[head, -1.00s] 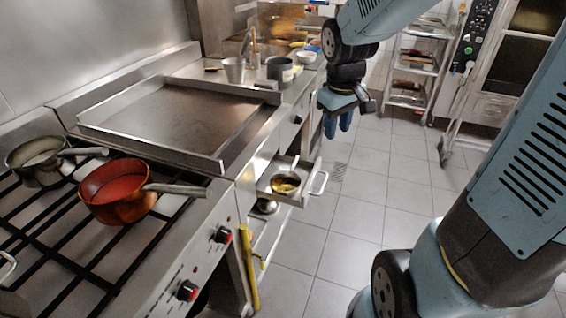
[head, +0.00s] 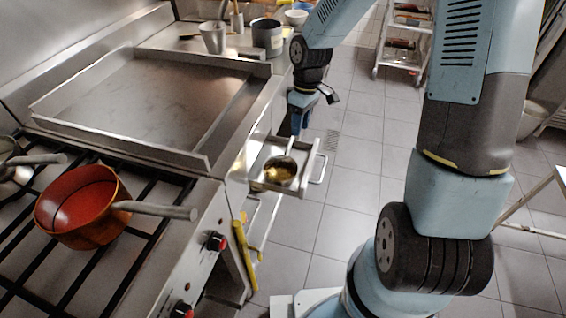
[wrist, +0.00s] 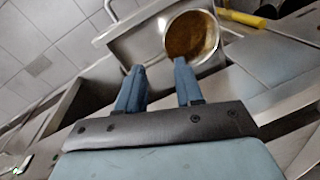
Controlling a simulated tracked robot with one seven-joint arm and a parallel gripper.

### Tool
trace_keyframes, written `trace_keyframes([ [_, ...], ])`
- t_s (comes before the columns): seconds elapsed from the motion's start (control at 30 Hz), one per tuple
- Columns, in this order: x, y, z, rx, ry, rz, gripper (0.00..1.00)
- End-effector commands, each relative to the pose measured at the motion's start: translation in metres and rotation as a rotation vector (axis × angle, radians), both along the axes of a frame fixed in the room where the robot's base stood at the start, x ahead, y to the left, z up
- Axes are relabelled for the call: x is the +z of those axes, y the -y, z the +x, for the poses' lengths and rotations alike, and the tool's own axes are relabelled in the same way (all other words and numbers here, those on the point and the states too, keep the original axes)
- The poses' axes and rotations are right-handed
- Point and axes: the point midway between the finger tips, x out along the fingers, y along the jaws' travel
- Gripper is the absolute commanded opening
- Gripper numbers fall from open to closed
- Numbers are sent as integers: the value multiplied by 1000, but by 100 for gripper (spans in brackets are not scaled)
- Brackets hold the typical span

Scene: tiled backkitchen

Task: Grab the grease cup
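The grease cup (head: 281,171) is a small round metal cup with brown grease inside. It sits in a pulled-out metal drawer (head: 308,160) below the griddle, and a thin light handle rises from its far side. My gripper (head: 297,131) is low over the far side of the drawer, close to the handle. In the wrist view, the two blue fingers (wrist: 158,66) are spread apart, and the cup (wrist: 192,36) lies just beyond the right fingertip. I cannot tell whether the handle lies between the fingers.
The griddle (head: 150,100) and its raised rim are left of the drawer. A copper pot (head: 82,208) stands on the burner grate, its handle reaching right. A yellow bar (head: 243,255) hangs below the knobs. A wheeled rack (head: 402,45) stands behind. The tiled floor right of the drawer is open.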

Motion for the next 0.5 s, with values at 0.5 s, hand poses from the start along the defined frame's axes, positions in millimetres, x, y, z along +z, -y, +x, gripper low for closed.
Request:
trace_keyframes([
  [0.5, -72, -25, -14, 37, -5, 2, 36],
])
